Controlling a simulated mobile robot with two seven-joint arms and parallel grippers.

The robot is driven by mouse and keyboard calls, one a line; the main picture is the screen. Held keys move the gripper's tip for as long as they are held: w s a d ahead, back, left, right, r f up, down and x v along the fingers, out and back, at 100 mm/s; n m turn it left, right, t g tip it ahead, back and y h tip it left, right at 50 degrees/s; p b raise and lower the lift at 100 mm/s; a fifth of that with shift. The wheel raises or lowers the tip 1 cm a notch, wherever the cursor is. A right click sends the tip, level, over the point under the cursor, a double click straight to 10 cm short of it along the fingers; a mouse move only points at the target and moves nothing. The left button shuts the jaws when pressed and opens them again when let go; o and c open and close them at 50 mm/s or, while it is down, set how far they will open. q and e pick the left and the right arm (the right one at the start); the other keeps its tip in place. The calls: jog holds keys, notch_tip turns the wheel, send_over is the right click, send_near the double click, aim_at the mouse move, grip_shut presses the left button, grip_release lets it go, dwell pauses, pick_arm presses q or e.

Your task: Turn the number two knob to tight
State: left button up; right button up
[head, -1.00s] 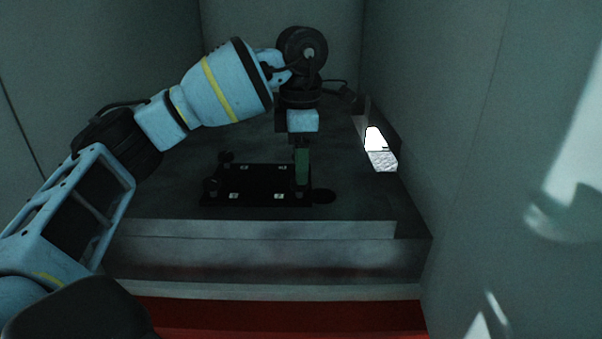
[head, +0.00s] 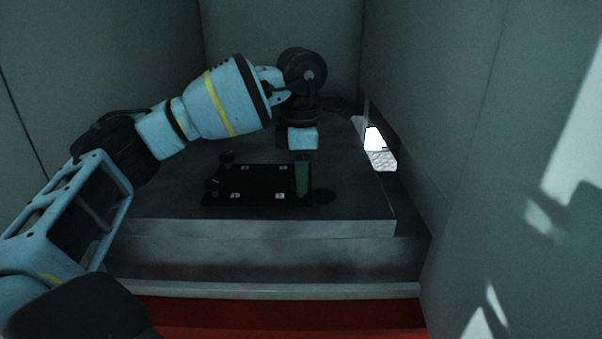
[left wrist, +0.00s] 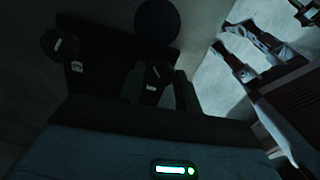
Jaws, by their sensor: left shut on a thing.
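A black panel (head: 258,182) lies on the grey ledge, with knobs at its corners and small white number labels beside them. Two dark knobs stand at its left side, one at the back (head: 226,157) and one at the front (head: 212,187). My left gripper (head: 302,180) points down at the panel's right end. In the left wrist view its two fingers (left wrist: 157,90) are on either side of a dark knob (left wrist: 154,72) with a white mark, and they are shut on it. Another knob (left wrist: 60,45) stands apart. I cannot read the numbers for certain. My right gripper is not in view.
A dark round disc (head: 324,195) lies just right of the panel. A bright lit box (head: 378,148) sits by the right wall. Grey walls close in both sides and the back. The ledge's front step (head: 260,228) is clear, with a red strip below.

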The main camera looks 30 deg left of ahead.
pick_arm(q)
jog(key=shift+m, duration=0.4)
jog(key=m, duration=0.2)
jog(key=shift+m, duration=0.4)
jog(key=m+b, duration=0.1)
jog(key=m, duration=0.2)
jog(key=shift+m, duration=0.4)
jog(key=m, duration=0.3)
jog(key=shift+s+m, duration=0.1)
jog(key=shift+m, duration=1.9)
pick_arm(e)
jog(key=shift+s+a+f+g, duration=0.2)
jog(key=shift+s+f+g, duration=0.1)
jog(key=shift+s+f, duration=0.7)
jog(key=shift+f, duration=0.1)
pick_arm(q)
jog(key=o, duration=1)
jog(key=shift+c, duration=0.2)
